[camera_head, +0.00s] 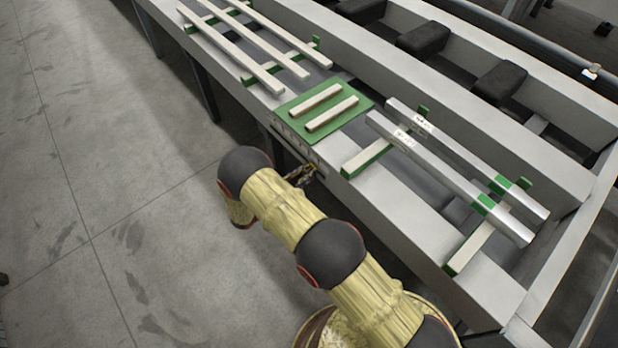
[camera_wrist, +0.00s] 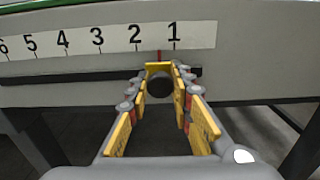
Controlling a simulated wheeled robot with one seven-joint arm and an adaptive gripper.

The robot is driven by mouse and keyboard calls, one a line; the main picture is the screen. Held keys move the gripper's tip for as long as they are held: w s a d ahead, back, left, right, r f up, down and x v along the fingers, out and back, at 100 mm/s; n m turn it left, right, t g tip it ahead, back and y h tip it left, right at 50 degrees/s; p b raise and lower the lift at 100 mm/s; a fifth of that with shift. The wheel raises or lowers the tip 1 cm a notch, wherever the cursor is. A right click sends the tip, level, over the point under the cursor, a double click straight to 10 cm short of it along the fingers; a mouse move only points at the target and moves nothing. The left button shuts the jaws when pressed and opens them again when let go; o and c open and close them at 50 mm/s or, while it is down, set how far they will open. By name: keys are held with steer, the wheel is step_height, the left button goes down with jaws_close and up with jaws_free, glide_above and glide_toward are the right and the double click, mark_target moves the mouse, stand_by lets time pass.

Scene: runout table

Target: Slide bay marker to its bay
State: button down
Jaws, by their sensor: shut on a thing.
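The bay marker shows in the wrist view as a small piece with a thin red pointer (camera_wrist: 159,56) and a dark round knob (camera_wrist: 160,87). Its pointer stands between the marks 1 and 2 on the white number strip (camera_wrist: 100,40), nearer to 1. The marker sits at a black rail (camera_wrist: 75,77) along the table's side. My gripper (camera_wrist: 160,82) is shut on the marker, with its yellow-padded fingers on either side of the knob. In the head view my gripper (camera_head: 301,174) is at the near side of the table, and the marker is too small to make out.
The runout table (camera_head: 395,215) carries two metal bars (camera_head: 450,180) with green bands on the right. Two short pale bars lie on a green mat (camera_head: 292,128) in the middle. Long pale bars (camera_head: 235,52) lie at the far left. Open floor (camera_head: 95,170) is at left.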

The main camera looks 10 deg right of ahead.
steer(key=shift+w+a+b, duration=0.2)
steer(key=shift+w+a, duration=0.2)
steer(key=shift+w, duration=0.25)
steer(key=shift+w+a+b, duration=0.2)
steer(key=shift+w+a, duration=0.2)
steer(key=shift+w, duration=0.2)
steer(key=c, duration=1.6)
jaws_free()
steer(key=v, duration=1.2)
steer(key=shift+f, duration=0.1)
